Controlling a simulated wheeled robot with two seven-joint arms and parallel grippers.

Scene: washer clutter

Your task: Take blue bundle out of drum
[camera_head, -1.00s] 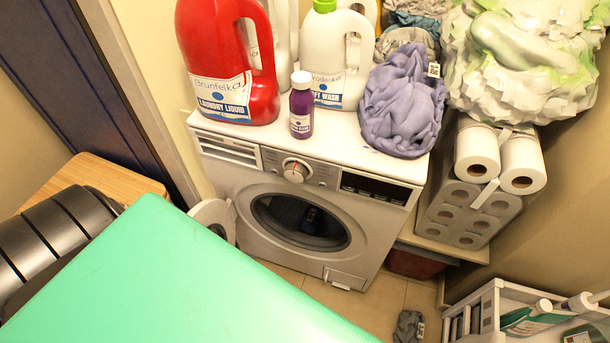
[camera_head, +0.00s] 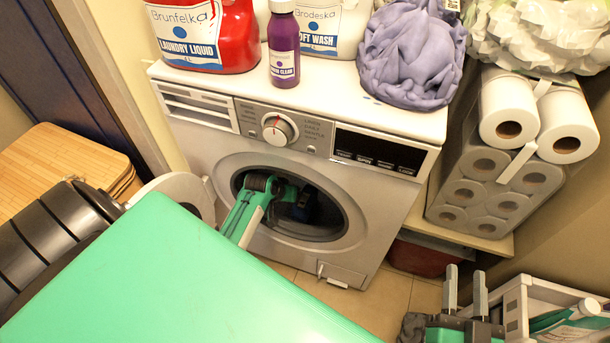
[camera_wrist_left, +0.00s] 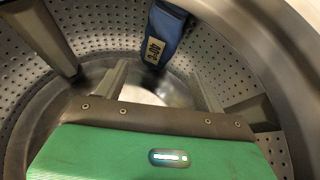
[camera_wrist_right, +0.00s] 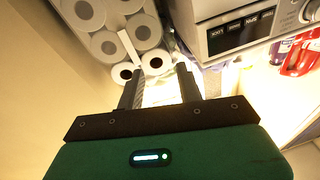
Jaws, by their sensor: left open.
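The blue bundle (camera_wrist_left: 166,32) lies in the perforated drum (camera_wrist_left: 100,35) of the white washer (camera_head: 385,205). It bears a pale tag and shows ahead of my left fingers in the left wrist view. In the head view the drum opening (camera_head: 325,212) is dark and the bundle shows only dimly. My left gripper (camera_wrist_left: 160,82) is inside the drum, open and empty, with the bundle beyond its fingertips, apart from them as far as I can tell. My right gripper (camera_head: 465,290) is outside, at the lower right, its two fingers apart with nothing between them.
The washer's round door (camera_head: 180,195) stands open at the left. Bottles (camera_head: 284,45) and a purple cloth (camera_head: 412,55) sit on the washer top. Toilet rolls (camera_head: 490,185) stand at the right. A white rack (camera_head: 540,295) is at the lower right, close to my right gripper.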

